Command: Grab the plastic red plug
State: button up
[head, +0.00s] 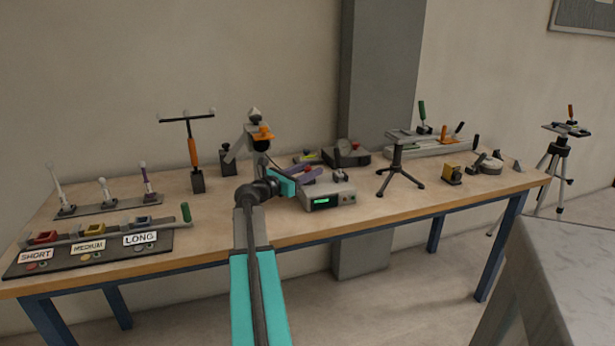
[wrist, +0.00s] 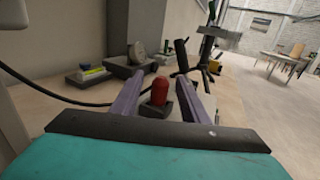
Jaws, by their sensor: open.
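The red plug (wrist: 160,92) is a rounded red knob on a dark square base, seen in the middle of the wrist view. It stands upright on the pale top of a grey box with a green display (head: 320,202). My gripper (wrist: 163,82) is open, with its two purple fingers to the left and right of the plug and gaps showing on both sides. In the head view my gripper (head: 319,175) hangs low over the grey box, and the plug is small and hard to make out beside the fingertips.
A small black tripod (head: 397,170) stands to the right. A dark cable (wrist: 60,98) crosses the left of the wrist view. Levers and a SHORT/MEDIUM/LONG panel (head: 90,252) fill the table's left.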

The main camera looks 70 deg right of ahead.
jog(key=x, duration=0.4)
dwell(0.5)
grip_shut()
jog(key=shift+r, duration=0.15)
